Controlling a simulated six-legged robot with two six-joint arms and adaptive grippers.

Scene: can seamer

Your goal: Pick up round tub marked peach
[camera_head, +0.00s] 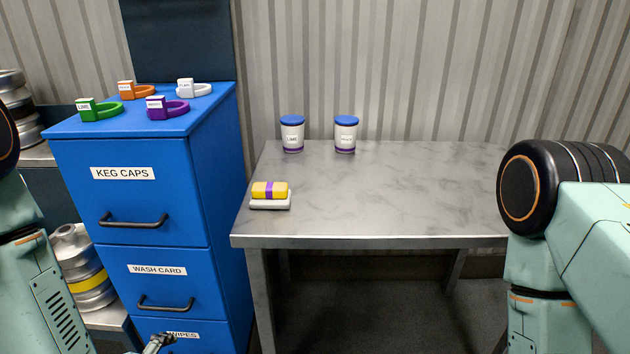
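Two round white tubs with blue lids and purple bands stand upright at the back left of the metal table. The left tub (292,135) has a label that seems to read LIME. The right tub (345,135) has a label too small to read for sure, so I cannot tell if it says peach. Part of my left gripper (158,343) shows at the bottom edge, low in front of the blue cabinet and well away from the tubs. Its fingers are mostly cut off. My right arm is at the right edge; its gripper is out of view.
The grey table (400,200) is mostly clear. A yellow and purple block on a white base (270,195) lies near its left front edge. A blue drawer cabinet (130,200) stands to the left, with several coloured tagged rings on top. Metal kegs (85,265) stand beyond it.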

